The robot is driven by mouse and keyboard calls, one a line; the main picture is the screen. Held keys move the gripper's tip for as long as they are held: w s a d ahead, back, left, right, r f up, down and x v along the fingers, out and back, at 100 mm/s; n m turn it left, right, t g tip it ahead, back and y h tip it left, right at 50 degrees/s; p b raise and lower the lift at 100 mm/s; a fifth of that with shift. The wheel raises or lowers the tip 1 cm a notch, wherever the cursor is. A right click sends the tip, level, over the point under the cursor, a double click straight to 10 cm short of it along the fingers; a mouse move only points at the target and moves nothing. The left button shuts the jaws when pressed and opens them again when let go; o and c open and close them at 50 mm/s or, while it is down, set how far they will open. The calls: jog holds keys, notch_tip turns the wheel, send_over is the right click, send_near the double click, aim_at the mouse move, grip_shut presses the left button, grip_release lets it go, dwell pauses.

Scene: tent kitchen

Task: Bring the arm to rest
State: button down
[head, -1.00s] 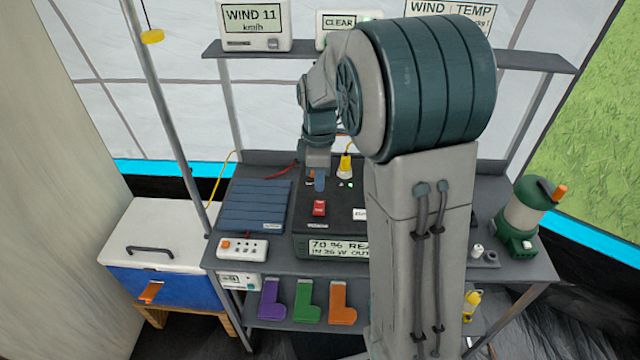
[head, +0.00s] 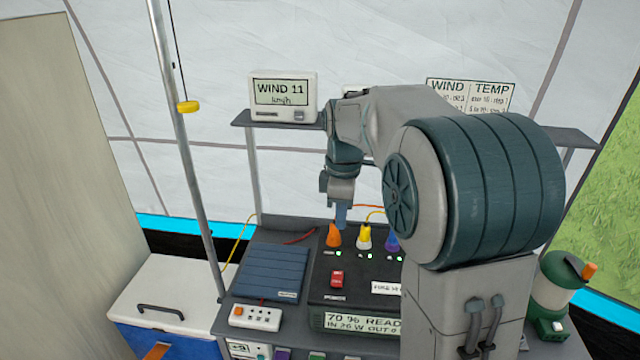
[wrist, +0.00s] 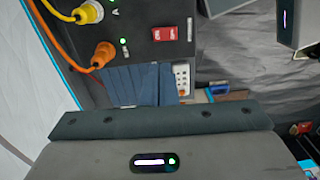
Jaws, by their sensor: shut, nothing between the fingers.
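My arm reaches over the bench from the right in the head view, bent at a large dark-teal joint. My gripper (head: 341,216) points down with its narrow blue fingers together and nothing between them. It hangs in front of the back of the black power box (head: 322,292), beside the orange plug (head: 333,236). I cannot tell the exact gap between them. The box's red switch (head: 337,279) lies below and clear of the fingers. In the wrist view my gripper's body fills the bottom, and the fingertips are hidden.
A blue folded panel (head: 264,273) and a white button strip (head: 256,316) lie left. A shelf with a wind display (head: 282,96) is behind. A pole (head: 187,150) stands left; a green lantern (head: 556,285) right.

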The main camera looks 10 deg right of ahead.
jog(key=s+f+m+t, duration=0.3)
jog(key=s+m, duration=1.1)
jog(key=s, duration=0.7)
jog(key=shift+f, duration=0.4)
